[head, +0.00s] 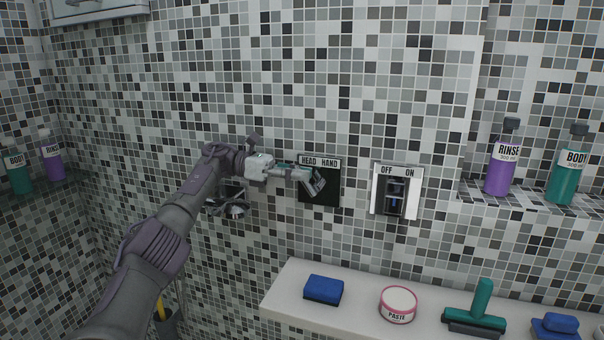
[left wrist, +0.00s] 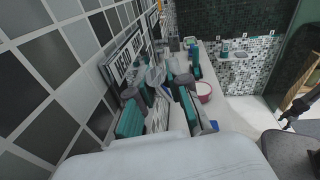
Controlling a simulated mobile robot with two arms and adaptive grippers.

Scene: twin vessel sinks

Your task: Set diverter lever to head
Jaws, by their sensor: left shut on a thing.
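The diverter is a black panel (head: 322,196) on the tiled wall, with a white label (head: 320,162) reading HEAD on the left and HAND on the right. My left gripper (head: 314,182) reaches in from the left in front of the panel, over its left and middle part. It is shut on the diverter lever, which the fingers mostly hide, so its exact setting is hard to tell. In the left wrist view the teal and grey fingers (left wrist: 158,105) stand close to the wall beside the HEAD HAND label (left wrist: 126,62).
An OFF/ON switch (head: 396,192) is right of the diverter. A chrome fitting (head: 236,209) sits just below my left wrist. The shelf (head: 280,294) below holds a blue sponge (head: 323,290), paste tub (head: 398,304) and teal squeegee (head: 477,314). Bottles (head: 502,163) stand at right.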

